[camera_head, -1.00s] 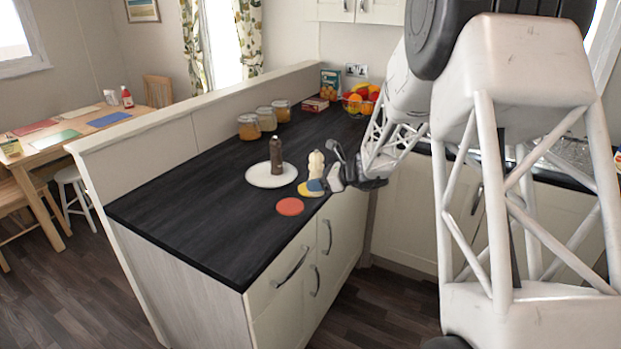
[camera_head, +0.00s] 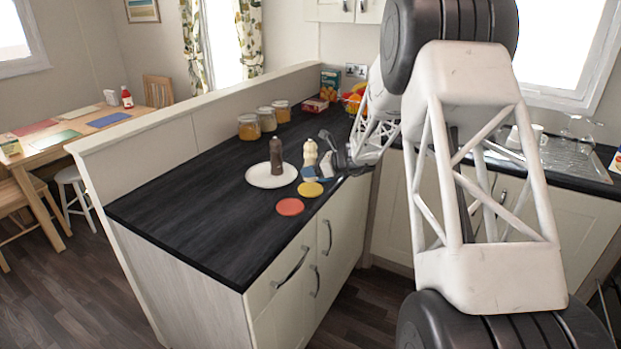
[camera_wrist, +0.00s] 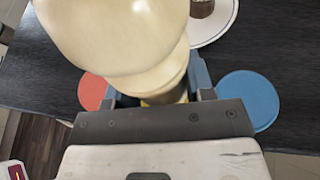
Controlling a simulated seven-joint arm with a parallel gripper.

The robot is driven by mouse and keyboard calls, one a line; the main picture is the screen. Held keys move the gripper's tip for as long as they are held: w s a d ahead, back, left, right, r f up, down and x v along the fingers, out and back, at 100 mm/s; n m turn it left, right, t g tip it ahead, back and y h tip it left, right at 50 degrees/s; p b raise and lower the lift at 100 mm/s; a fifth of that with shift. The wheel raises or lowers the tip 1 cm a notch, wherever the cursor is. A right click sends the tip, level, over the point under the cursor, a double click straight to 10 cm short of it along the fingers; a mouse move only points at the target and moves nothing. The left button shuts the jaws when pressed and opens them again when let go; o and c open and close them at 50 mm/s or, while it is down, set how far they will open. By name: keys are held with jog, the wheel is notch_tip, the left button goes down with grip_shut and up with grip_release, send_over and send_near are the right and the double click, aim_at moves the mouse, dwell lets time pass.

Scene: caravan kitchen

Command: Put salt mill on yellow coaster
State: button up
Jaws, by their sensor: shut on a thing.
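The cream salt mill (camera_head: 310,152) is held in my gripper (camera_head: 315,174), whose jaws are shut on it. In the wrist view the mill (camera_wrist: 115,35) fills the upper middle, between the fingers (camera_wrist: 152,97). The yellow coaster (camera_head: 310,189) lies on the dark counter, just below the gripper in the head view, and looks bare. In the wrist view only a yellowish sliver shows below the mill. The mill's base is largely hidden by the gripper, and its height above the counter is hard to tell.
A red coaster (camera_head: 290,206) lies near the counter's front edge; a blue coaster (camera_wrist: 248,100) is right of the gripper in the wrist view. A brown mill (camera_head: 276,157) stands on a white plate (camera_head: 262,181). Jars (camera_head: 267,119) stand behind. The counter's left part is clear.

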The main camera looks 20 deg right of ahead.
jog(key=shift+f, duration=1.7)
jog(key=shift+f, duration=0.15)
jog(key=o, duration=1)
jog(key=shift+s+d+r, duration=0.1)
jog(key=shift+d+r, duration=0.05)
jog(key=shift+r, duration=0.05)
jog(key=v, duration=1.1)
jog(key=shift+s+d+r, duration=0.15)
jog(key=shift+d, duration=0.15)
